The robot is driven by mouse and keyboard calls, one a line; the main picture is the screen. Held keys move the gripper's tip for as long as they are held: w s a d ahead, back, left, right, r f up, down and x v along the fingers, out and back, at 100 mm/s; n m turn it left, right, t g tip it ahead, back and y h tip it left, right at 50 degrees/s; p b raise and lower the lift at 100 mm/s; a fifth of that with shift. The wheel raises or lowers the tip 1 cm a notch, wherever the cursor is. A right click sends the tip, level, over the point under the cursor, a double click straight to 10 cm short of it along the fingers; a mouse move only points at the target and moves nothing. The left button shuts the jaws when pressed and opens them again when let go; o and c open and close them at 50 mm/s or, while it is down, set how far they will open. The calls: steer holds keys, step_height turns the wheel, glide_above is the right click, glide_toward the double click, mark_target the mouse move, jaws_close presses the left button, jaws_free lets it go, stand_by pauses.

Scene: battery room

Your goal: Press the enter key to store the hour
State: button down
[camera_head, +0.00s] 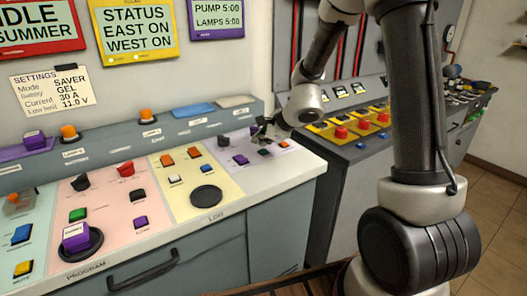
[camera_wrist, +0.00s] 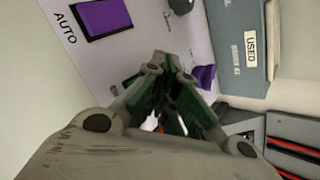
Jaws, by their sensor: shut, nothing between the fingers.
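My gripper (camera_head: 262,137) is shut and empty. It hangs low over the back of the lilac panel (camera_head: 292,160) at the right end of the desk. On this panel are a black knob (camera_head: 223,140), a purple key (camera_head: 240,159), a dark green key (camera_head: 264,152) and an orange key (camera_head: 284,144). No label reading enter is legible, so I cannot tell which key it is. In the wrist view my gripper (camera_wrist: 166,90) covers part of the panel. A purple key (camera_wrist: 104,17) marked AUTO lies at upper left, and another purple piece (camera_wrist: 204,77) shows right of the fingers.
A yellow panel (camera_head: 228,182) with a round black pad (camera_head: 206,195) and a pink panel (camera_head: 105,200) lie to the left. A raised grey ledge (camera_head: 200,125) runs behind. A second console with red buttons (camera_head: 341,132) stands at the right.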

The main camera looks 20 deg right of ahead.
mark_target(261, 151)
steer(key=shift+f, duration=0.15)
steer(key=shift+f, duration=0.3)
steer(key=shift+f, duration=0.45)
stand_by(0.5)
steer(key=shift+r, duration=0.9)
steer(key=shift+r, duration=2.5)
